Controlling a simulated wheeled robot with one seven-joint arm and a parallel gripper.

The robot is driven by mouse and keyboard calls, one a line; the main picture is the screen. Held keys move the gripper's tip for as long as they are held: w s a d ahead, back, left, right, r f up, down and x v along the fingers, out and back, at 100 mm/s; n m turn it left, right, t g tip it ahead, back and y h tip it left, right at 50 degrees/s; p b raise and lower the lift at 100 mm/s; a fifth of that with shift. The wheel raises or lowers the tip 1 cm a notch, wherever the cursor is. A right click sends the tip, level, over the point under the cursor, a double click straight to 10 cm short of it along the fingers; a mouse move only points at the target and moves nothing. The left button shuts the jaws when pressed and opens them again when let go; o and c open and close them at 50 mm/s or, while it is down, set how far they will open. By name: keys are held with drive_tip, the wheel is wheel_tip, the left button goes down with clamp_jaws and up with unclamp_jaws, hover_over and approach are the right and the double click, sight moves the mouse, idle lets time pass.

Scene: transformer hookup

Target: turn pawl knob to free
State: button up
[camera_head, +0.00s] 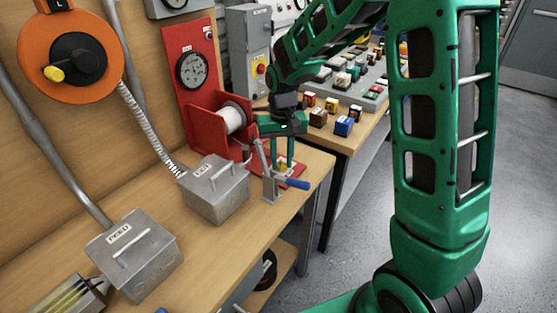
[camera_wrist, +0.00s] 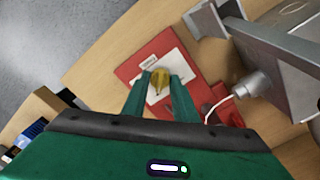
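A small yellow knob (camera_wrist: 160,79) stands on a white label plate (camera_wrist: 172,68) on a red base (camera_wrist: 137,66) in the wrist view. In the head view the yellow knob (camera_head: 283,164) shows partly behind my fingers. My gripper (camera_wrist: 162,77) points down over it with its two green fingers apart. The knob lies between the fingertips in the picture, and I cannot tell whether either finger touches it. In the head view my gripper (camera_head: 284,163) is beside the red stand (camera_head: 186,76) with its white spool (camera_head: 235,116) and dial gauge.
Grey boxes (camera_head: 214,188) (camera_head: 135,255) sit on the bench to the left. An orange reel (camera_head: 37,50) hangs on the wall. Small coloured blocks (camera_head: 344,126) lie to the right.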

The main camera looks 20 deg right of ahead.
drive_tip(key=shift+a, duration=0.2)
drive_tip(key=shift+d, duration=0.1)
drive_tip(key=shift+n, duration=0.3)
drive_tip(key=n, duration=0.3)
drive_tip(key=shift+n, duration=0.4)
drive_tip(key=n, duration=1.3)
drive_tip(key=shift+n, duration=0.4)
